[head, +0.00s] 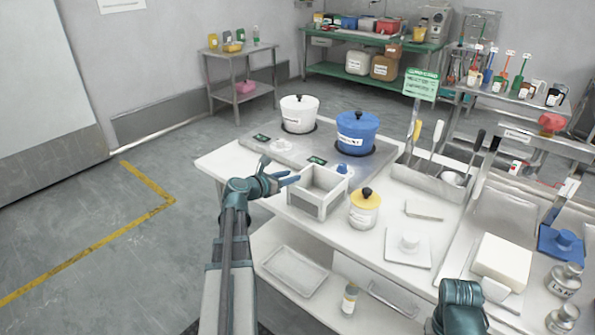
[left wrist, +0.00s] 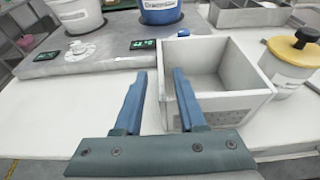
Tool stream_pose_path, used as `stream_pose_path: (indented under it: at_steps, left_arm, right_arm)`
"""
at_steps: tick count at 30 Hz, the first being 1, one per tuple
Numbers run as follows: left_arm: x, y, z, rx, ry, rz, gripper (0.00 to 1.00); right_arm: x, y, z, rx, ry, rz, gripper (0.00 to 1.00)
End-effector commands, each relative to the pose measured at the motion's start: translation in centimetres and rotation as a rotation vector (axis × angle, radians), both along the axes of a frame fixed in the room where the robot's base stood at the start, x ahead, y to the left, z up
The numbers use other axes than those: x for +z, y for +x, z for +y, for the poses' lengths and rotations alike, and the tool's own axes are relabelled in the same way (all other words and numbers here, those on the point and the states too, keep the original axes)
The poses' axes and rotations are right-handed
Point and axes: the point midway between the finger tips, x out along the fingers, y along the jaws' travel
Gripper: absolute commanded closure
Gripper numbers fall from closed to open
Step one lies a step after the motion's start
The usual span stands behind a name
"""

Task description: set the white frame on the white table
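The white frame (head: 319,191), an open box with low walls, stands upright on the white table (head: 240,163) in front of the grey scale plate. In the left wrist view the frame (left wrist: 233,107) fills the right middle. My left gripper (head: 281,172) is at the frame's left side, with its fingers spread and nothing held. In the left wrist view the open fingers (left wrist: 160,78) lie to either side of the frame's left wall line; I cannot tell whether they touch it. A teal part of my right arm shows at the bottom right, but its fingers are not visible.
A yellow-lidded jar (head: 364,210) stands close to the frame's right. A white pot (head: 299,115) and a blue pot (head: 356,133) stand on the scale plate (head: 277,150) behind. A tray of tools (head: 432,182) is further right. The table's left front strip is clear.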

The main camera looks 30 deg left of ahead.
Motion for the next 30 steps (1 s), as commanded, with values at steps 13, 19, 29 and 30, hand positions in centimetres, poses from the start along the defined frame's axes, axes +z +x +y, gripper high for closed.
stream_pose_path:
  at_steps: [13,19,29,30]
  left_arm:
    - [1.7,-5.4,0.4,0.001,0.000,0.000,0.60]
    - [1.7,-5.6,0.5,0.000,0.000,0.000,0.60]
    - [1.7,-5.5,0.4,0.000,0.000,0.000,0.60]
    - [1.7,-5.5,0.4,0.000,0.000,0.000,0.60]
  right_arm:
    - [1.7,0.0,0.0,0.000,0.000,0.000,1.00]
    - [1.7,0.0,0.0,0.000,0.000,0.000,1.00]
    - [1.7,0.0,0.0,0.000,0.000,0.000,1.00]
    - [1.7,0.0,0.0,0.000,0.000,0.000,1.00]
